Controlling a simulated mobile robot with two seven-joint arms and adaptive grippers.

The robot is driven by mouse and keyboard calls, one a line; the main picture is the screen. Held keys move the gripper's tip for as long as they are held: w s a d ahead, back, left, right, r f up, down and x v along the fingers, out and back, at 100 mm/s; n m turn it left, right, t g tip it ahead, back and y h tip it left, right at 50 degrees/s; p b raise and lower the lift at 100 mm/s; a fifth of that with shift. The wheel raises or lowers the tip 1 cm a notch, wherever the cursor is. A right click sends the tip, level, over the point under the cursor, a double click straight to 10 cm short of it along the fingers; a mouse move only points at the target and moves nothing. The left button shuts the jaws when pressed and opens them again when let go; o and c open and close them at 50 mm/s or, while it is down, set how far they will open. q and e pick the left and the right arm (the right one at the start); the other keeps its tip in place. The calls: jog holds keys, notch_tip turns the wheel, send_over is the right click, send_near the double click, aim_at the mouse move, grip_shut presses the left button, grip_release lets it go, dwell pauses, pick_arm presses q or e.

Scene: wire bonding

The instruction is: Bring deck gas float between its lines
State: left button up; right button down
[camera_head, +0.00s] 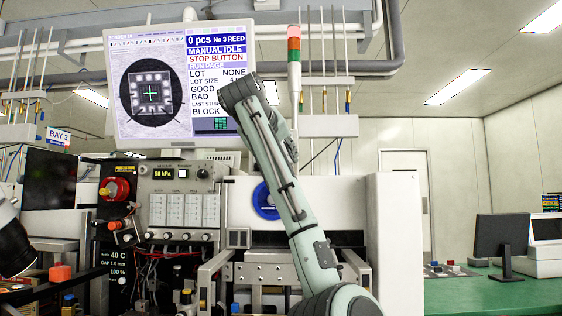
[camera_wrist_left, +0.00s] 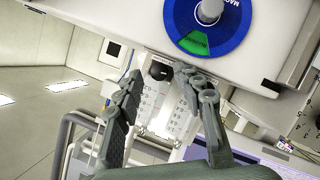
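Several white flow gauges (camera_head: 184,210) stand side by side on the grey control panel in the head view. A row of dark knobs (camera_head: 166,236) sits under them. Their labels, floats and lines are too small to read, so I cannot tell the deck gas gauge or its float level. My left gripper (camera_wrist_left: 162,92) is open in the left wrist view, fingers apart, with nothing seen held. Behind the fingers is a pale unit (camera_wrist_left: 168,112) with small dark marks and a black round part (camera_wrist_left: 160,71); I cannot tell which unit it is. Neither gripper shows in the head view.
A blue dial (camera_wrist_left: 208,22) is close to the left gripper; it also shows in the head view (camera_head: 266,203). My pale green arm crosses the machine's front.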

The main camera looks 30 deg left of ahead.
pick_arm(q)
jog(key=v, duration=0.8)
jog(key=shift+f, duration=0.1)
dwell(0.4)
